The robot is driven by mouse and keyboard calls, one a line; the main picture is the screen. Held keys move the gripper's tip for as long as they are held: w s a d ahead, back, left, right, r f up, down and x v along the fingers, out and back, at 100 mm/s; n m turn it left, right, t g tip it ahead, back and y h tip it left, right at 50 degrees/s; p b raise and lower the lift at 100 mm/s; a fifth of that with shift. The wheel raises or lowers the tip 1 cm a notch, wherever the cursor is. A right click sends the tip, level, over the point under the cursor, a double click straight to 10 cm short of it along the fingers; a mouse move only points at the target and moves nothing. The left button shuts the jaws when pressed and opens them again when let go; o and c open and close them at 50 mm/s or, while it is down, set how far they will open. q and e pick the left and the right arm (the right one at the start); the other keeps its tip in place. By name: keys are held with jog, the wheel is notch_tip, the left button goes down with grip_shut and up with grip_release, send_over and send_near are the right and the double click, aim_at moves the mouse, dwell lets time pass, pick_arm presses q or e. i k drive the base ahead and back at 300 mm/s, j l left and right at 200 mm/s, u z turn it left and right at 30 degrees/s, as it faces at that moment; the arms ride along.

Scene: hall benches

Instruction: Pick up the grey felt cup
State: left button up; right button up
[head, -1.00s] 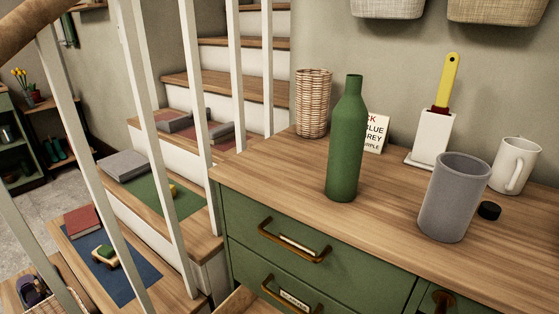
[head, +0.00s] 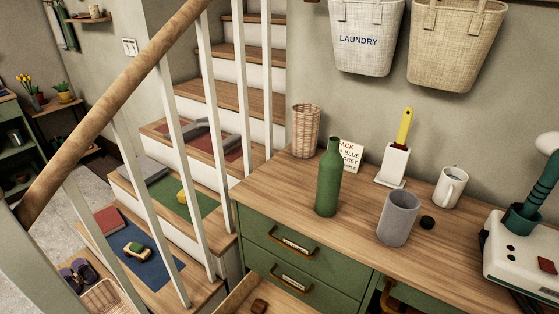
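The grey felt cup (head: 398,219) stands upright on the wooden top of the green cabinet (head: 330,235), right of the middle in the head view. It looks empty from above. A green bottle (head: 328,180) stands to its left and a small black round piece (head: 427,222) lies just to its right. Neither of my grippers shows in the head view.
A white mug (head: 449,188), a white holder with a yellow-handled tool (head: 394,164), a card (head: 350,155) and a wicker cup (head: 306,130) stand behind. A white machine (head: 520,255) is at the right. An open drawer (head: 262,292) juts out below. A stair railing (head: 150,75) stands left.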

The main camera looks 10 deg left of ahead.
aim_at(401, 208)
jog(key=k+u, duration=0.2)
jog(key=u, duration=0.2)
jog(key=k+u, duration=0.25)
jog(key=u, duration=0.15)
